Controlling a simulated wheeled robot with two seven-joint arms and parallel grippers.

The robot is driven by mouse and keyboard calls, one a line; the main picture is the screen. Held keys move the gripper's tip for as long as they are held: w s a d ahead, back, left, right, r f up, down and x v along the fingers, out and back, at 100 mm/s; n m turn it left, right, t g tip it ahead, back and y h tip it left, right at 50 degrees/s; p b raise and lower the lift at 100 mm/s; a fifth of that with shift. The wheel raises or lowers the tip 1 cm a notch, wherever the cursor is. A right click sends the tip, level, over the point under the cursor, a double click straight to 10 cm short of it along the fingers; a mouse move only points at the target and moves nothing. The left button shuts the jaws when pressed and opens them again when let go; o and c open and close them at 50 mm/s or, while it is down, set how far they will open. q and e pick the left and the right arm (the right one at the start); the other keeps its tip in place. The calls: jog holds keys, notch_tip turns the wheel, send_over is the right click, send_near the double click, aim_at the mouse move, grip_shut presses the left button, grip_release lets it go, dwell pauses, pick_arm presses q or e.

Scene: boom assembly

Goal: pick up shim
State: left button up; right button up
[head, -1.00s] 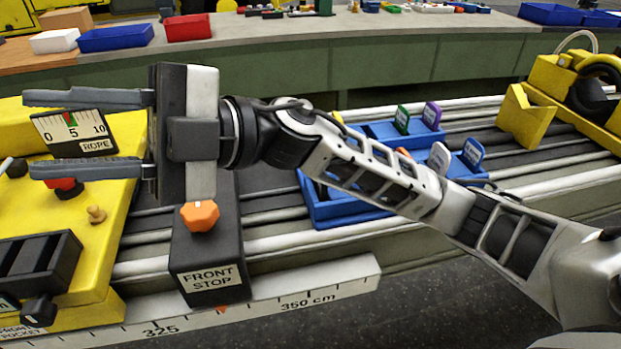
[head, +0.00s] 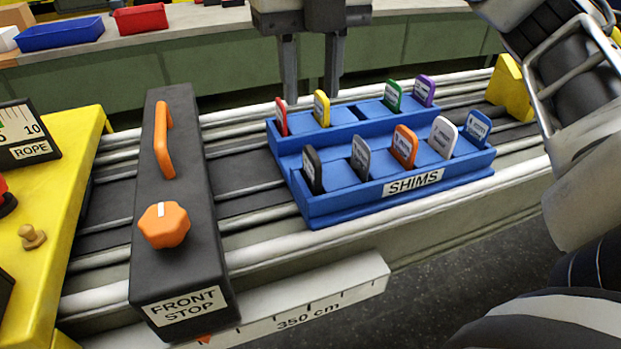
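A blue two-step rack labelled SHIMS (head: 400,205) stands on the rails. Its back row holds a red shim (head: 281,117), a yellow shim (head: 321,108), a green shim (head: 393,95) and a purple shim (head: 425,90), with an open gap between yellow and green. Its front row holds a black shim (head: 313,168), a grey shim (head: 361,158), an orange shim (head: 405,146), a white shim (head: 443,138) and a blue shim (head: 478,129). My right gripper (head: 312,96) points down, open and empty, above the back row near the red and yellow shims. My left gripper is out of view.
A dark front stop (head: 180,270) with an orange knob (head: 164,225) and orange handle (head: 163,140) stands left of the rack. A yellow housing (head: 75,170) is at far left, a yellow block (head: 510,88) at right. The rail stretch between stop and rack is clear.

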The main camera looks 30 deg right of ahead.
aim_at(312, 151)
notch_tip(312, 151, down, 12)
jog(key=shift+d+r, duration=0.1)
jog(key=shift+r, duration=0.15)
dwell(0.3)
grip_shut()
